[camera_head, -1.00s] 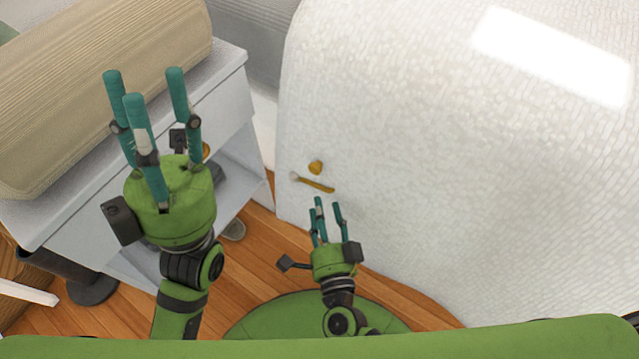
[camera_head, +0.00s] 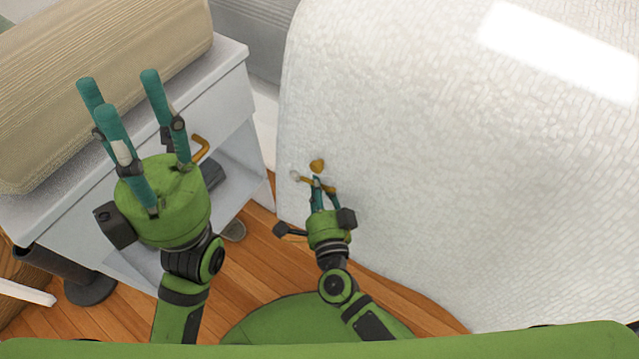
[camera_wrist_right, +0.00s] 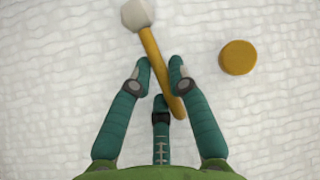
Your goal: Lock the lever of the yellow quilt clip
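The yellow lever (camera_wrist_right: 155,70), a thin rod with a pale knob (camera_wrist_right: 137,14), lies slanted against the white quilt's side. It also shows in the head view (camera_head: 331,189). A round yellow piece (camera_wrist_right: 238,57), also in the head view (camera_head: 317,165), is to its right. My right gripper (camera_wrist_right: 160,68) is at the lever in the head view (camera_head: 321,184), with the rod running between its teal fingertips. The fingertips are close to the rod on both sides; whether they press on it I cannot tell. My left gripper (camera_head: 122,95) is open and empty, its fingers pointing up the picture.
The white quilt (camera_head: 450,170) fills the right side. A pale nightstand (camera_head: 225,100) stands at the left, bearing a beige ribbed block (camera_head: 90,80). A bent orange-yellow piece (camera_head: 201,147) shows beside my left gripper. Wooden floor (camera_head: 265,245) is visible between.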

